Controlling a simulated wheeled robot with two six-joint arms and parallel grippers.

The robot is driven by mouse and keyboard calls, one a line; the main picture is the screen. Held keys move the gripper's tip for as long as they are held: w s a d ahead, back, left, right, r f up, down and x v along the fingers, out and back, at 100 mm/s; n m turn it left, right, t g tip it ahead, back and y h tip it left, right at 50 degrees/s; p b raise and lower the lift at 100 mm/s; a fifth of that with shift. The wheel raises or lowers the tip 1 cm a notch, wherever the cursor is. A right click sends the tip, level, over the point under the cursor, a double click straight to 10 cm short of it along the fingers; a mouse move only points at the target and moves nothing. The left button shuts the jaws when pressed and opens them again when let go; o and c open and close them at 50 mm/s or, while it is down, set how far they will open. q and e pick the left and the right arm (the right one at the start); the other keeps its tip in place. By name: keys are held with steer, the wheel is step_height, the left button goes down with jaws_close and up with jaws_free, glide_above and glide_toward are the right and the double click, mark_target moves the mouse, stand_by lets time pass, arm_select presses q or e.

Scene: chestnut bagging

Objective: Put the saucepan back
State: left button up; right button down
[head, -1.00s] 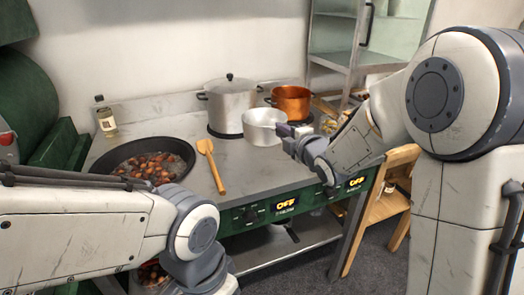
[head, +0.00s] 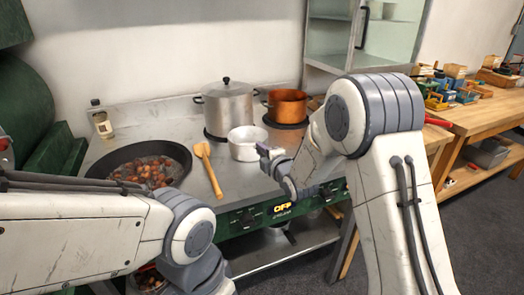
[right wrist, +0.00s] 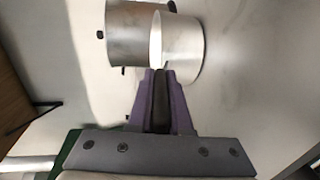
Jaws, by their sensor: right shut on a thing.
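The saucepan (head: 244,147) is small and pale metal, and appears upright in front of the steel pot in the head view. It also shows in the right wrist view (right wrist: 184,48), just beyond the fingers. My right gripper (head: 266,153) is shut on its dark handle; the purple fingers (right wrist: 160,90) close around the handle. I cannot tell whether the pan's base touches the worktop or hangs slightly above it. My left arm comes in at the lower left, and its gripper is out of sight.
A lidded steel pot (head: 229,108) and a copper pot (head: 287,105) stand at the back on dark burners. A wide pan of chestnuts (head: 130,153), a wooden spoon (head: 208,168) and a bottle (head: 101,119) are to the left. A workbench (head: 490,112) stands at right.

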steer(key=c, duration=0.8)
jaws_free()
steer(key=shift+c, duration=0.2)
